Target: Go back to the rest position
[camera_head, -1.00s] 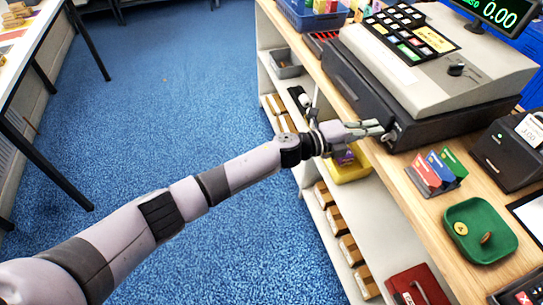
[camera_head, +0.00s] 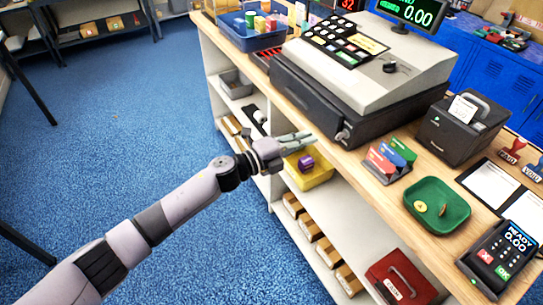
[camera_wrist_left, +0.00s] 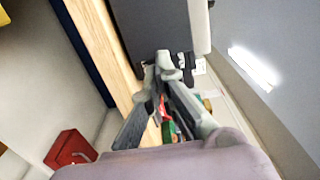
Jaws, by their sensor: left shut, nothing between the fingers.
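My left gripper (camera_head: 305,140) shows in the head view at the end of the arm that comes in from the lower left. Its fingers are closed together and hold nothing. It hangs at the counter's left edge, a little left of the lock on the cash register (camera_head: 360,75) drawer, apart from it. In the left wrist view the gripper fingers (camera_wrist_left: 165,60) show in the middle, with the register's dark side (camera_wrist_left: 145,25) beyond them. My right gripper is out of view.
The wooden counter (camera_head: 350,172) holds a card stand (camera_head: 388,162), green tray (camera_head: 437,205), card terminal (camera_head: 500,255) and printer (camera_head: 462,128). Shelves below hold a yellow bin (camera_head: 310,178), small cartons (camera_head: 327,252) and a red box (camera_head: 400,280). Blue floor (camera_head: 130,140) at left is open.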

